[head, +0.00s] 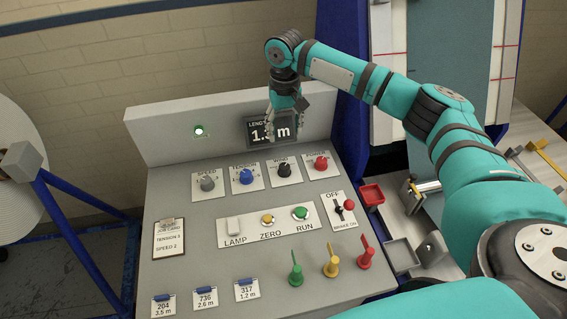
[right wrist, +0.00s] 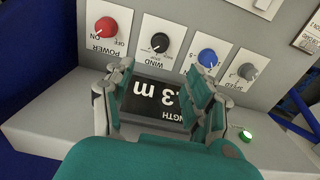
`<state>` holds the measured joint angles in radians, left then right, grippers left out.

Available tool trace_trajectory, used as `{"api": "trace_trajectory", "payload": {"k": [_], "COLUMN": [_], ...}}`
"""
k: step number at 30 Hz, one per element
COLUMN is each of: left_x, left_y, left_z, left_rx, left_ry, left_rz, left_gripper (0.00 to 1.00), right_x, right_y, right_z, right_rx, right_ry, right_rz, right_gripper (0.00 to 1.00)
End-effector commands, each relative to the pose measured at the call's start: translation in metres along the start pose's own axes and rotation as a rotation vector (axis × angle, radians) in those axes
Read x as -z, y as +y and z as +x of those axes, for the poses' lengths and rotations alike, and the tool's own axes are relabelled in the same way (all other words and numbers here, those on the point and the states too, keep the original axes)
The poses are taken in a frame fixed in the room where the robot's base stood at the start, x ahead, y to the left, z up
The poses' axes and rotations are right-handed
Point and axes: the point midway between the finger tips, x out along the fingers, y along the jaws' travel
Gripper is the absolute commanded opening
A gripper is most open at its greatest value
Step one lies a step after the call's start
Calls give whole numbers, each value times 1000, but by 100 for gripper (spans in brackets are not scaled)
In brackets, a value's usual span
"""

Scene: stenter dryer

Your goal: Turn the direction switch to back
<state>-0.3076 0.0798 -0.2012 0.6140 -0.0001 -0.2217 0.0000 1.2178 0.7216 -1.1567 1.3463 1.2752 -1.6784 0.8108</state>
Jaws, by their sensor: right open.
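No knob has a readable "direction" label. A black knob (head: 284,169) on a white plate is labelled WIND in the right wrist view (right wrist: 160,42), where STOP is among its small marks; its exact setting is too small to read. It sits between the blue TENSION knob (head: 246,176) and the red POWER knob (head: 321,163). My right gripper (head: 284,132) is open and empty. It is in front of the length display (head: 262,131), above and behind the black knob, apart from it. It shows in the right wrist view (right wrist: 160,78) too. My left gripper is not in view.
The grey SPEED knob (head: 208,184) is at the row's left. In front are the lamp switch (head: 234,226), yellow ZERO button (head: 267,219), green RUN button (head: 300,213) and brake lever (head: 344,208). Several coloured levers, including a green one (head: 295,270), stand at the front right.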

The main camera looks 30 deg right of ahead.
Motion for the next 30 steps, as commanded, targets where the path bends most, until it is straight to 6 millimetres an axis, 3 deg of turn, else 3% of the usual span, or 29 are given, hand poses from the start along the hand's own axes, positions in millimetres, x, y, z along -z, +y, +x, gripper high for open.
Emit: {"api": "trace_trajectory", "payload": {"k": [12,18,24,30], "left_x": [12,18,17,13], "left_y": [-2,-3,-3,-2], "left_z": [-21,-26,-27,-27], "left_rx": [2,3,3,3], "left_ry": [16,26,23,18], "left_rz": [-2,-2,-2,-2], "left_gripper": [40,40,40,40], "right_x": [-1,-1,0,0], "right_y": [0,-1,-1,-1], "right_z": [91,127,144,148], "right_rx": [-3,-1,0,0], "right_ry": [-2,-1,1,1], "right_rz": [-2,-3,-3,-3], "right_gripper": [55,55,55,55]}}
